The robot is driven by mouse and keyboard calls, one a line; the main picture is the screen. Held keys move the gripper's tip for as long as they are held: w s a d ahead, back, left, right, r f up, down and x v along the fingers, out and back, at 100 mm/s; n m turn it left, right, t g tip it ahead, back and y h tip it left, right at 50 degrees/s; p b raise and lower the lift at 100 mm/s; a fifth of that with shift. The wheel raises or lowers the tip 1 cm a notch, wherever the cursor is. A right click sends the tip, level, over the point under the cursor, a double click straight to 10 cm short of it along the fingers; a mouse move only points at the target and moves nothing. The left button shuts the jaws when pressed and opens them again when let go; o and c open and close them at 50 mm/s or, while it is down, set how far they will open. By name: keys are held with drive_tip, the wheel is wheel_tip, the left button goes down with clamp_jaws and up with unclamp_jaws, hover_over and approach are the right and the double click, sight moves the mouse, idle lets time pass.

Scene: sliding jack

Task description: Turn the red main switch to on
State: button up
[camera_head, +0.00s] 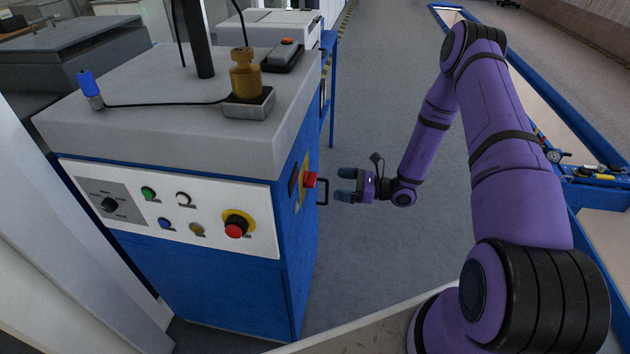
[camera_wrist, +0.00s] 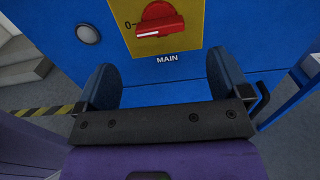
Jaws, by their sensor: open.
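The red main switch (camera_wrist: 158,24) sits on a yellow plate (camera_wrist: 195,38) above the word MAIN in the wrist view. Its handle lies nearly level, with a white mark at the left end pointing near the 0. In the head view the switch (camera_head: 310,179) juts from the right side of the blue cabinet. My gripper (camera_head: 345,185) is open and empty, to the right of the cabinet side and a little apart from the switch. In the wrist view its two fingers (camera_wrist: 163,85) stand wide apart, below the switch.
The blue cabinet (camera_head: 290,290) has a front panel with buttons and a red stop button (camera_head: 236,227). A grey top (camera_head: 140,125) carries a brass weight (camera_head: 244,75).

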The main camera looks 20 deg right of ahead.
sight(315, 179)
drive_tip(key=x, duration=0.8)
drive_tip(key=shift+w+a, duration=0.15)
drive_tip(key=shift+a, duration=0.1)
drive_tip(key=c, duration=0.9)
